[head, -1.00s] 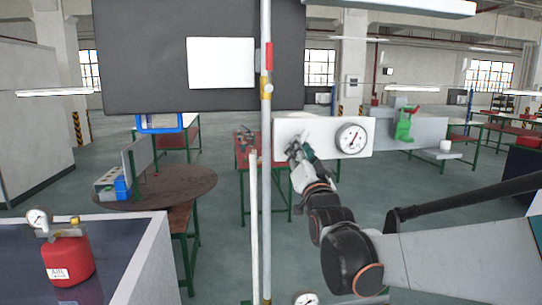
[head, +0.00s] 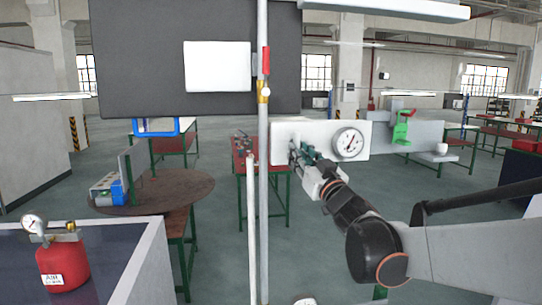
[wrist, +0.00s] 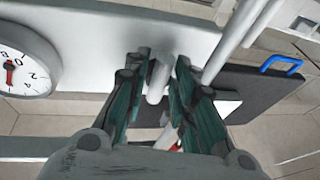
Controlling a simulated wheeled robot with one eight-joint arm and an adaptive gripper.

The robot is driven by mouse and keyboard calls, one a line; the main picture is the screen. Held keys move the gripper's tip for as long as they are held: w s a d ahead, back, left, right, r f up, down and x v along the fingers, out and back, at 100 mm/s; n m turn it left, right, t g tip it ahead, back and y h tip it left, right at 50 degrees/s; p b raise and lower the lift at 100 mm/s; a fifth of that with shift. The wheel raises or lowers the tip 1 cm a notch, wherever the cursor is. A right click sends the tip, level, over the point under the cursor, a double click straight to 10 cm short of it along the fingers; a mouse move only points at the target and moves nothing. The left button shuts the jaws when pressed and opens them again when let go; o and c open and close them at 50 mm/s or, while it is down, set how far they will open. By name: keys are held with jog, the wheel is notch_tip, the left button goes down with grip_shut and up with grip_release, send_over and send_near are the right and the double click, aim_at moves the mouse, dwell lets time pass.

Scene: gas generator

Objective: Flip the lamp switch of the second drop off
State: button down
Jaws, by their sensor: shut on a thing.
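A white panel (head: 279,130) with a round dial gauge (head: 350,143) stands in the middle of the head view. My gripper (head: 297,152) is at the panel's face, left of the gauge. In the wrist view, its dark green fingers (wrist: 158,88) are shut on a short pale grey lever (wrist: 158,77) that stands out from the panel (wrist: 105,35). The fingers hide part of the lever. The gauge (wrist: 22,60) shows at the left of the wrist view. I cannot read any label marking the lever as the lamp switch.
A thin grey vertical pole (head: 264,200) stands just left of the panel. A green valve-like part (head: 402,128) is on a grey panel to the right. A red air tank (head: 62,262) stands at the lower left. A round brown table (head: 175,188) is behind.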

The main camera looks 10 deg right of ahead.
jog(key=shift+r, duration=0.1)
jog(key=c, duration=1.5)
grip_release()
jog(key=shift+w, duration=0.1)
jog(key=shift+o, duration=0.2)
jog(key=v, duration=0.7)
jog(key=shift+s, duration=0.25)
jog(key=shift+d, duration=0.1)
